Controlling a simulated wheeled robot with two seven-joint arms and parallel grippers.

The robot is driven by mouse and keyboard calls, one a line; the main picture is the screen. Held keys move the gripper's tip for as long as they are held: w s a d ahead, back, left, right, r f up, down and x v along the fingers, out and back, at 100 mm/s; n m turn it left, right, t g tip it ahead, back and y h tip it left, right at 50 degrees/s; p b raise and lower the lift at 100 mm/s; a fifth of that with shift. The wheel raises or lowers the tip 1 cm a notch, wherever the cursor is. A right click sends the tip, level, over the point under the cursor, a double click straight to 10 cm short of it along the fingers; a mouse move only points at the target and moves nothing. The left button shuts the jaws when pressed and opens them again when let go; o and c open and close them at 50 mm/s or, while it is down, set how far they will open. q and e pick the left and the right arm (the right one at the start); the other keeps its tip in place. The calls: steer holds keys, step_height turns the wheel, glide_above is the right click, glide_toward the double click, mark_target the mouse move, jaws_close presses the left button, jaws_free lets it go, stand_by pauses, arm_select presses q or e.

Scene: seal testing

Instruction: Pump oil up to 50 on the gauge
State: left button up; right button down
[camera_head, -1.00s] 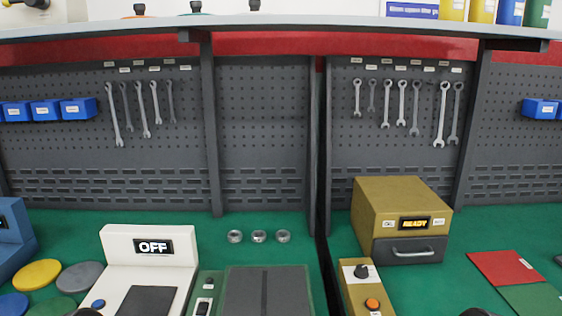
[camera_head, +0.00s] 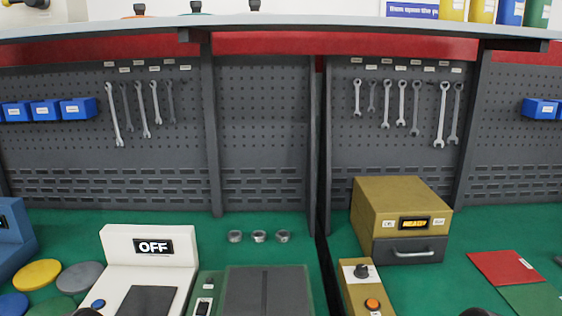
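No gauge with a readable scale and no oil pump can be made out in the head view. A white device (camera_head: 118,247) at the front left has a display (camera_head: 153,247) reading OFF and a blue button (camera_head: 98,304). A brown box (camera_head: 385,205) with a drawer handle and a lit display (camera_head: 414,223) stands right of centre. A narrow control box (camera_head: 347,285) with a black knob (camera_head: 361,271) and an orange button (camera_head: 372,304) is in front of it. My gripper fingers are out of view; only small dark parts, likely mine, show at the bottom edge.
Three metal nuts (camera_head: 259,237) lie on the green bench (camera_head: 70,228) behind a dark flat-topped unit (camera_head: 240,290). Coloured discs (camera_head: 37,274) lie at left, a red mat (camera_head: 505,267) at right. Wrenches (camera_head: 402,103) hang on the pegboard. A shelf (camera_head: 300,22) spans the top.

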arm_select(q)
jaws_close()
stand_by(0.6)
